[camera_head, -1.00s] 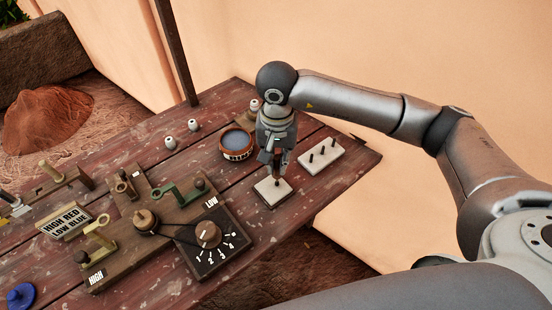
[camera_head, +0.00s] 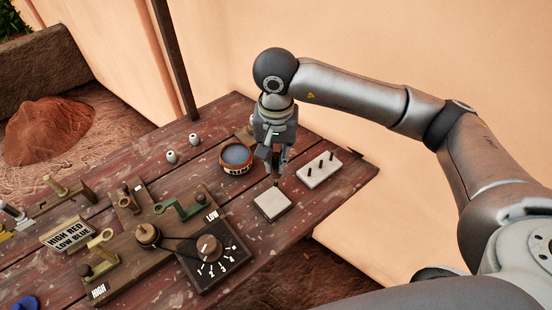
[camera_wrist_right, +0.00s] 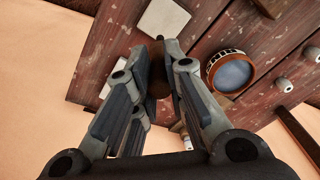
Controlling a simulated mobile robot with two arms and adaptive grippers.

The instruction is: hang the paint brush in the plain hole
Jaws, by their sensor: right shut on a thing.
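My right gripper (camera_head: 276,160) points down over the table. It is shut on a thin brown thing, seemingly the paint brush (camera_head: 276,179), whose lower end shows below the fingers at the far edge of the white tile (camera_head: 271,205). In the right wrist view the brown piece (camera_wrist_right: 158,84) shows between the fingertips; most of it is hidden by the fingers. I cannot make out the plain hole. My left gripper is not in view.
A round bowl of bluish liquid (camera_head: 236,157) stands left of the gripper. A white block with dark pegs (camera_head: 319,169) lies to the right. A wooden crank device (camera_head: 150,255) with a dial plate (camera_head: 212,258) and a sign (camera_head: 68,233) fill the table's left and front.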

